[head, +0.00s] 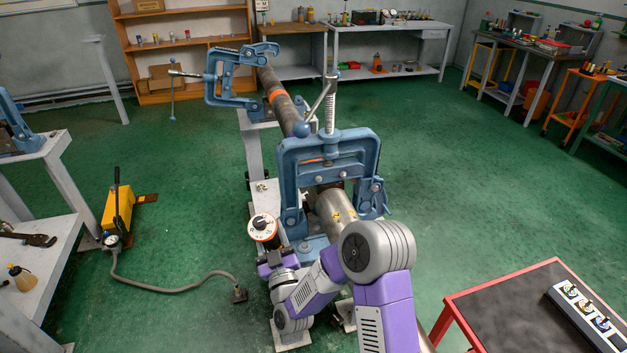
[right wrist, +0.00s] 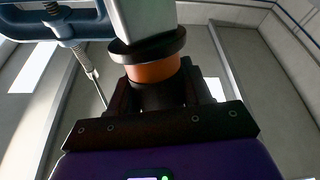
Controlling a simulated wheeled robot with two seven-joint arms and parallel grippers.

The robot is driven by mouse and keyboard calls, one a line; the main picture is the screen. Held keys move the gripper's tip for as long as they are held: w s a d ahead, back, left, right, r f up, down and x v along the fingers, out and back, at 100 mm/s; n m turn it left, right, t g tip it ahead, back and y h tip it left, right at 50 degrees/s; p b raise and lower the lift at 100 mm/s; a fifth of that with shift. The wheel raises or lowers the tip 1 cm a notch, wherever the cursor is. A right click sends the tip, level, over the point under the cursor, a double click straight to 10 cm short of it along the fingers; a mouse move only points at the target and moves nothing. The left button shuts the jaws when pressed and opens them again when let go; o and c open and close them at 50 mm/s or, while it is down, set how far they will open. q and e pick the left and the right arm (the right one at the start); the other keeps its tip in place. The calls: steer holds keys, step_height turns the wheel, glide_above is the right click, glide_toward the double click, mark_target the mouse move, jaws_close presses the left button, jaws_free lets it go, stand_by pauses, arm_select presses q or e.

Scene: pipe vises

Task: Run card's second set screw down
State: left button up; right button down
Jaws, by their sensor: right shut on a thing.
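My right gripper (head: 272,260) is at the knob's underside. In the right wrist view its fingers (right wrist: 160,92) are shut around the dark lower body of the orange-banded knob (right wrist: 152,70). I cannot make out a second set screw. My left gripper is out of view.
A pipe (head: 286,112) runs back from the near vise toward a far blue vise (head: 228,78). A yellow pump (head: 117,212) with a hose (head: 175,287) sits on the floor at left. A red-edged table (head: 470,310) stands at right.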

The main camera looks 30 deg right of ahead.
steer(key=s+d+r+m+g+h+p, duration=0.1)
steer(key=s+d+r+m+g+h, duration=0.1)
steer(key=d+r+h, duration=0.3)
steer(key=s+d+r+m+g+h+p, duration=0.1)
steer(key=s+d+r+m+g+h, duration=0.2)
steer(key=r, duration=0.6)
steer(key=d+g+h, duration=0.1)
steer(key=d+h, duration=0.1)
steer(key=h, duration=0.1)
steer(key=shift+d+r+m+g, duration=0.3)
steer(key=shift+d+r+g, duration=0.05)
steer(key=shift+d+g, duration=0.05)
steer(key=shift+s+a, duration=0.1)
steer(key=shift+a, duration=0.1)
steer(key=shift+s+d+f+b, duration=0.1)
steer(key=shift+d+f+b, duration=0.25)
steer(key=shift+f+b, duration=0.3)
steer(key=shift+s+d+f+b, duration=0.1)
steer(key=shift+d+f+b, duration=0.25)
steer(key=shift+f, duration=0.35)
steer(key=shift+d+f+b, duration=0.3)
steer(key=shift+f+b, duration=0.3)
steer(key=shift+f, duration=0.25)
steer(key=shift+d+f+b, duration=0.15)
steer(key=shift+f+b, duration=0.05)
steer(key=shift+b, duration=0.1)
steer(key=shift+s+d+f+b, duration=0.15)
steer(key=shift+d+f+b, duration=0.05)
steer(key=shift+f+b, duration=0.3)
stand_by(0.4)
